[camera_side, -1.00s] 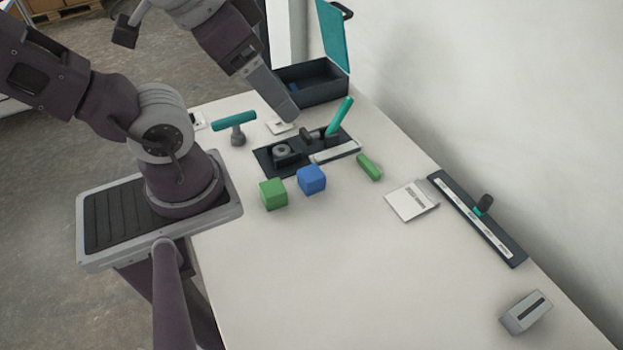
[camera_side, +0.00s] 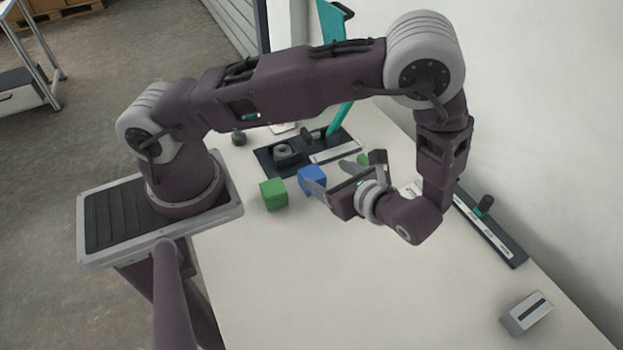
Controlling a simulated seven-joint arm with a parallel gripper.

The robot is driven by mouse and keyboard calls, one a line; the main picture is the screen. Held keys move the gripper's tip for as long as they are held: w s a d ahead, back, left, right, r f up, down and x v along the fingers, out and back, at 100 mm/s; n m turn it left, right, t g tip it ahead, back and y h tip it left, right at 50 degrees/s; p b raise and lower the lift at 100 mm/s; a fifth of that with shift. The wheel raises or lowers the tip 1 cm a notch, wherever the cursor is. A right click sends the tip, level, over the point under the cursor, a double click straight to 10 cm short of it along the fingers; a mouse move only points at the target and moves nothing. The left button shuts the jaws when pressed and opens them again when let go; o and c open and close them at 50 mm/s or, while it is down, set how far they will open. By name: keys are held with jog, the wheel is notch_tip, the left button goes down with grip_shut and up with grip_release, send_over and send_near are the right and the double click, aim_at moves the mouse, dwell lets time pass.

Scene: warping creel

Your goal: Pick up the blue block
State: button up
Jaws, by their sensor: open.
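The blue block (camera_side: 311,175) sits on the white table, just behind and right of a green block (camera_side: 273,194). My gripper (camera_side: 326,173) is open and reaches in from the right, with its fingers pointing left toward the blue block. In the picture, the near finger overlaps the block's lower right part and hides some of it. The far finger shows to the right of the block. I cannot tell whether either finger touches it.
A dark tray (camera_side: 262,163) with tools lies behind the blocks. A small green piece (camera_side: 363,159) is partly hidden behind my gripper. A dark rail (camera_side: 505,246) and a grey slotted block (camera_side: 527,313) are at the right. The front table is clear.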

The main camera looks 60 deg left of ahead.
aim_at(317, 180)
jog(key=shift+a+f+m+y, duration=0.25)
jog(key=shift+f+m, duration=0.25)
jog(key=shift+f, duration=0.35)
jog(key=shift+a+f, duration=0.15)
jog(key=shift+f, duration=0.1)
jog(key=x, duration=0.4)
jog(key=f+x, duration=0.1)
jog(key=x, duration=0.1)
jog(key=shift+s+a+f, duration=0.1)
jog(key=shift+s+f, duration=0.05)
jog(key=shift+s, duration=0.25)
jog(key=c, duration=1.5)
